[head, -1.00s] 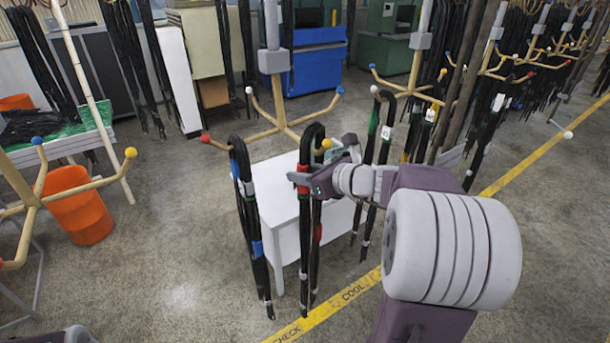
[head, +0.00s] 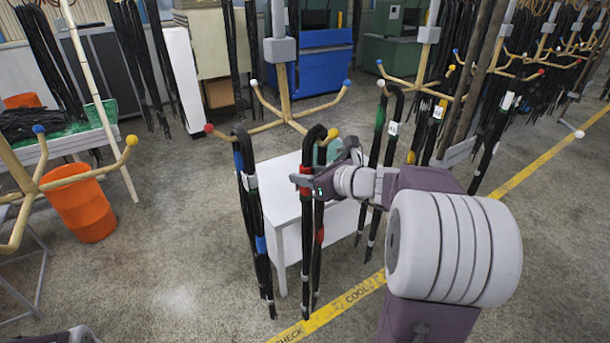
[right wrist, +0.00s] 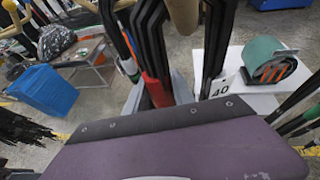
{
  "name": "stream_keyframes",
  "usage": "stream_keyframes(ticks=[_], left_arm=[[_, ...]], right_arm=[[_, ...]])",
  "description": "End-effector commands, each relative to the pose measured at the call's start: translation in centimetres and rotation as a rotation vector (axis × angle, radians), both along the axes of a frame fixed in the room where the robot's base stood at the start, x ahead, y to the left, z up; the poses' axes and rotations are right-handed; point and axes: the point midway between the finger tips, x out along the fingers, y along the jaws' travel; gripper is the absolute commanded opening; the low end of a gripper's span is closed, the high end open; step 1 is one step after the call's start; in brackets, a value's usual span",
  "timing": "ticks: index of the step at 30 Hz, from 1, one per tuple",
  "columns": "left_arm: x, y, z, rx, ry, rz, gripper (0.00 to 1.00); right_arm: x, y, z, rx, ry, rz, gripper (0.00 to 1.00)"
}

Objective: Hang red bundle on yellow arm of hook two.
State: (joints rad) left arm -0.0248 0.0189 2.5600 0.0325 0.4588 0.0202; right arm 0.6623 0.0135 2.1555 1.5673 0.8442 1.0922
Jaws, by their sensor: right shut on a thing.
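The red bundle (head: 306,178) is a looped black hose bundle with red bands, hanging upright with its bend up. My right gripper (head: 314,183) is shut on it below the bend, at a red band. The bend is at the yellow-tipped arm (head: 332,133) of the hook stand (head: 283,90), just left of the yellow ball. I cannot tell whether it rests on the arm. My left gripper is not in view.
A bundle with blue bands (head: 260,244) hangs on the red-tipped arm at left. A white table (head: 285,212) stands behind the bundles. More bundles (head: 380,150) hang close at right. An orange bin (head: 80,205) is at left. Open floor lies front left.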

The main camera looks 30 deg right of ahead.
Motion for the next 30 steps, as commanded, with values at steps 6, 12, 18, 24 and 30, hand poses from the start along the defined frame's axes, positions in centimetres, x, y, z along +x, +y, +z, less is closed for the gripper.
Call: stream_keyframes(ticks=[6,12,18,24,30], left_arm=[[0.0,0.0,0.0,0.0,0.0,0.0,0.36],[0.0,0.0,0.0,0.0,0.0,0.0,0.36],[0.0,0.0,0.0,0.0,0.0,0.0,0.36],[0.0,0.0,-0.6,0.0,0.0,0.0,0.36],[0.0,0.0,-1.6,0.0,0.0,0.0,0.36]], right_arm=[[0.0,0.0,0.2,-0.002,-0.005,0.0,0.0],[0.0,0.0,0.2,-0.001,-0.003,0.001,0.55],[0.0,0.0,-0.2,0.001,0.004,0.0,0.55],[-1.8,-0.6,0.6,-0.002,-0.003,-0.004,0.55],[-5.9,-1.8,2.3,-0.005,-0.005,-0.006,0.55]])
